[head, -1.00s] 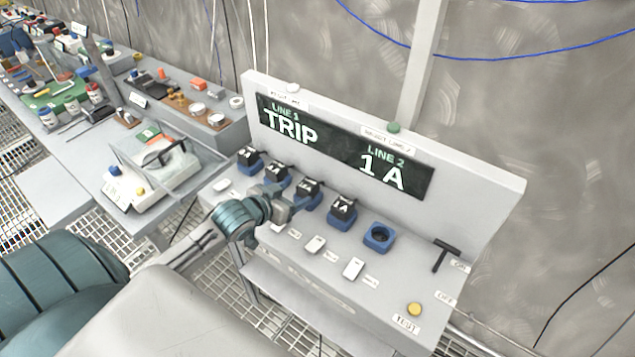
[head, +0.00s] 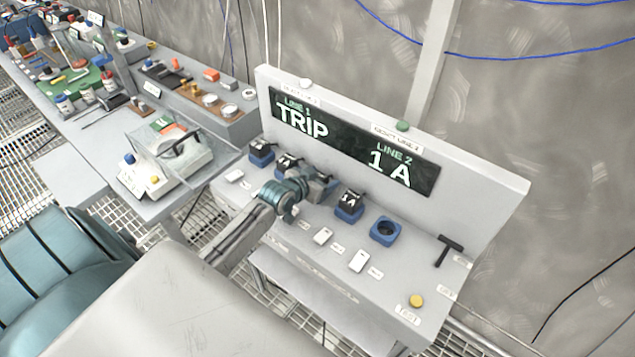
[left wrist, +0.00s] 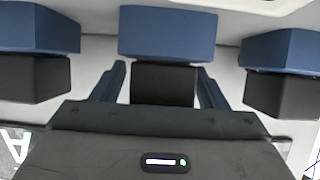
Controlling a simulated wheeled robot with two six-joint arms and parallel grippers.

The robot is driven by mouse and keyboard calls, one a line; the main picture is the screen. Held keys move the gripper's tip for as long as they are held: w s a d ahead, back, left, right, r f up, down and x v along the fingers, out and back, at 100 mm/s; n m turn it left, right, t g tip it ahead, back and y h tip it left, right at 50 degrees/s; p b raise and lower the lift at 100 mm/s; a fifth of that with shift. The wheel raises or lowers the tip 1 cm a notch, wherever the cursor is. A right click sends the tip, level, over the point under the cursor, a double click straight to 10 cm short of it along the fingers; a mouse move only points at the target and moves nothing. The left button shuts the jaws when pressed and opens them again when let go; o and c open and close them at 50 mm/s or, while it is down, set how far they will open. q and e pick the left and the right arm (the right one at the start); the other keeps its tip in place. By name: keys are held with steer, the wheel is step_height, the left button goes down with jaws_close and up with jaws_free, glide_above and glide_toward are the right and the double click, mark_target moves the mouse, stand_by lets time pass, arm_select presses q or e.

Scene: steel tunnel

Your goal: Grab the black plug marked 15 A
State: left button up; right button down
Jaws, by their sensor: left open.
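A row of black plugs sits in blue sockets on the grey test panel (head: 300,240). The far-left plug (head: 261,146) and the second plug (head: 287,161) show, and so does one marked 1 A (head: 349,199). My left gripper (head: 318,186) covers the place between the second and the 1 A plug. In the left wrist view my open left gripper (left wrist: 162,78) has one finger on each side of a black plug (left wrist: 165,86) below a blue socket (left wrist: 167,32), with small gaps. Its marking is hidden, and I cannot read 15 A anywhere. My right gripper is not in view.
Neighbouring plugs stand close on both sides in the left wrist view. An empty blue socket (head: 387,230), white switches (head: 359,261), a black T-handle (head: 448,250) and a yellow button (head: 416,301) are on the panel. A display (head: 350,150) reads TRIP and 1 A.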

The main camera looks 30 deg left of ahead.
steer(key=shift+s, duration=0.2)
arm_select(q)
steer(key=c, duration=1.1)
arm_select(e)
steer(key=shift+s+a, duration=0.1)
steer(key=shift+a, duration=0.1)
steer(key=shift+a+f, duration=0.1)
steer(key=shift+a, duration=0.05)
